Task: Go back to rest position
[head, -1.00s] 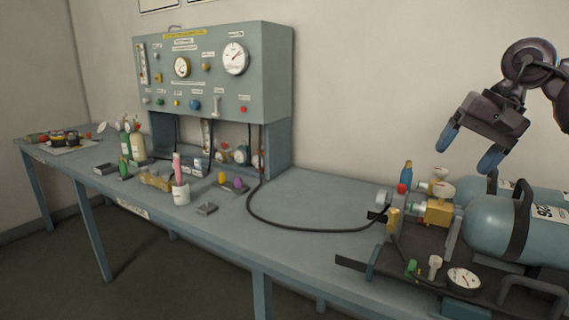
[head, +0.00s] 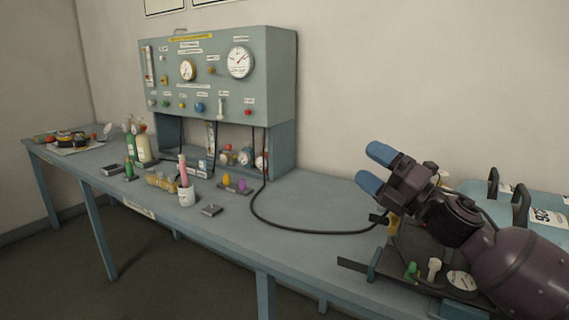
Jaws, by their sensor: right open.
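My right gripper (head: 375,168) is at the right of the head view, with its two blue fingertips apart and nothing between them. It points left, in front of the breathing set (head: 545,208) on the right part of the bench. My right arm hides much of the set's cylinders and valves. My left gripper is not in view.
A grey-green test panel (head: 215,75) with gauges and knobs stands on the long bench (head: 310,205) against the wall. A black hose (head: 290,229) runs from it to the set. The bench middle is mostly clear.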

